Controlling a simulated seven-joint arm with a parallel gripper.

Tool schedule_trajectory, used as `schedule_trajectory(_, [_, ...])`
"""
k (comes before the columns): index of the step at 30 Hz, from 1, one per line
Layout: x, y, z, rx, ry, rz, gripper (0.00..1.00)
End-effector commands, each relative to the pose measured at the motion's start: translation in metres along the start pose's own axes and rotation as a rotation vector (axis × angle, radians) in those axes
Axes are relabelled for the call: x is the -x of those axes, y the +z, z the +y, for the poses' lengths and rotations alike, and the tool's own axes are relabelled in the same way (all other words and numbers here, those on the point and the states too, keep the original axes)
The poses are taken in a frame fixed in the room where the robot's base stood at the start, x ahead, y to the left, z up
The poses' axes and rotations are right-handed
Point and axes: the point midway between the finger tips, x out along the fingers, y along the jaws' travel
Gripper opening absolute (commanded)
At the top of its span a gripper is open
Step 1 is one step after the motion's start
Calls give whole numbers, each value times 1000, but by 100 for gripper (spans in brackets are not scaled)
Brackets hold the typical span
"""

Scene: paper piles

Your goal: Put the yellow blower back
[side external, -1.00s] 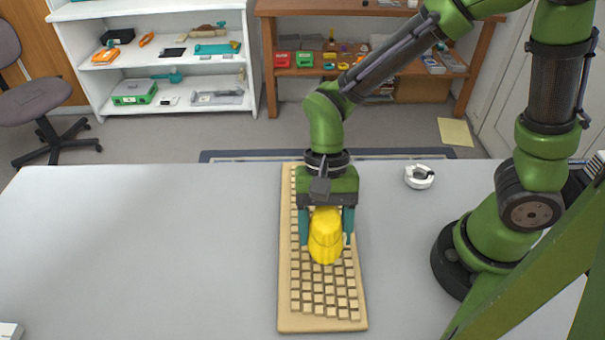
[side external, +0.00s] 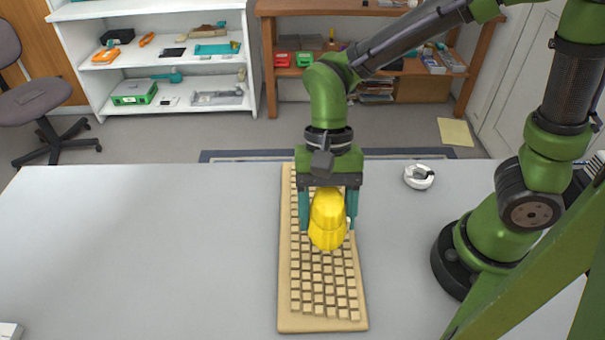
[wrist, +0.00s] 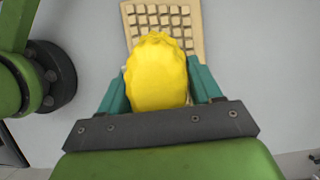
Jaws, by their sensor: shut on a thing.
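The yellow blower (side external: 328,218) is between the two teal fingers of my gripper (side external: 328,212), which is shut on it. In the side external view it hangs above a beige keyboard (side external: 322,318) that lies lengthwise on the grey table. In the wrist view the blower (wrist: 157,75) fills the space between the fingers of my gripper (wrist: 158,90) and hides part of the keyboard (wrist: 128,22). Its underside is hidden, and I cannot tell the exact gap to the keys.
A white round object (side external: 419,177) sits on the table (side external: 140,250) to the right of the keyboard. A white piece (side external: 9,331) is at the table's lower left corner. White shelves (side external: 165,70) and a wooden shelf (side external: 272,90) stand behind.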

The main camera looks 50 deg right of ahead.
Motion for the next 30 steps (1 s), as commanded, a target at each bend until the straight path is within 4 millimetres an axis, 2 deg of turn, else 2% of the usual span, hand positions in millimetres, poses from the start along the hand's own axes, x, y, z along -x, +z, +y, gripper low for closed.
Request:
schedule_trajectory(2, [-8,-1,-7,12,9,-3,10])
schedule_trajectory(5, [-16,-5,-31,29,15,-3,10])
schedule_trajectory(12, [-38,-17,-123,46,22,-2,10])
schedule_trajectory(18, [-49,-20,-181,33,15,-2,10])
schedule_trajectory(24, [-41,-20,-209,11,3,-1,10])
schedule_trajectory(30, [-34,-18,-213,-8,-3,-1,10])
